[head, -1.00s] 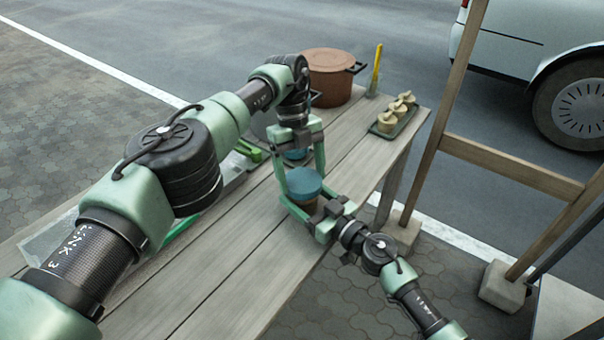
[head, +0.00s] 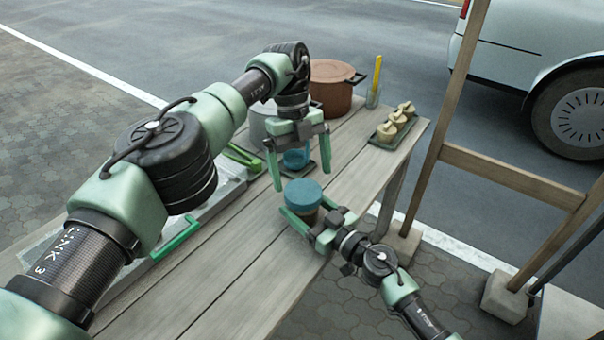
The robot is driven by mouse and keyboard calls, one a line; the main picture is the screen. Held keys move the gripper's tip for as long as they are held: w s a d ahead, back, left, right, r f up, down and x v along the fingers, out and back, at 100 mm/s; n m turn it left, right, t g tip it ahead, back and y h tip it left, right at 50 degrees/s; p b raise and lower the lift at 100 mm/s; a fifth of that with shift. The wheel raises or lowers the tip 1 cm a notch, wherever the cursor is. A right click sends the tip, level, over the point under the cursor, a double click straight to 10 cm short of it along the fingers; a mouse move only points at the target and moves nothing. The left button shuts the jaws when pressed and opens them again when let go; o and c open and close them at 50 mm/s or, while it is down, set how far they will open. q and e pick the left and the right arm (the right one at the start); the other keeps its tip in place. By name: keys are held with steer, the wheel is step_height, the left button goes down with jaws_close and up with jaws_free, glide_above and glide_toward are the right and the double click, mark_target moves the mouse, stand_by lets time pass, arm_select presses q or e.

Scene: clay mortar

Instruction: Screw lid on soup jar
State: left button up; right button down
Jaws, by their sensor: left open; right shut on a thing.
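The soup jar (head: 308,213) is brown and stands upright near the right edge of the table. The round blue lid (head: 303,191) sits on top of it and looks level; I cannot tell how tightly it is screwed. My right gripper (head: 301,216) is shut on the jar's body from the lower right and hides part of it. My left gripper (head: 302,181) is open and empty, pointing down just behind and above the lid, with its fingers spread wider than the lid.
Another blue-topped item (head: 297,158) stands on a small tray behind my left gripper. The wooden table's (head: 235,260) near part is clear.

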mark_target(303, 190)
arm_select(q)
steer(key=shift+c, duration=0.3)
steer(key=shift+r+n+t+y, duration=0.4)
steer(key=shift+n+t+y, duration=0.1)
steer(key=shift+n, duration=0.6)
steer(key=shift+s+d+r+n+t+y, duration=0.15)
steer(key=shift+r+n+t, duration=0.3)
steer(key=shift+n, duration=0.25)
steer(key=shift+s+a+r+n+t+y, duration=0.15)
steer(key=shift+r+n+t, duration=0.3)
steer(key=shift+n, duration=0.25)
steer(key=shift+w+d+f, duration=0.1)
steer(key=shift+f, duration=0.05)
steer(key=shift+f, duration=3.95)
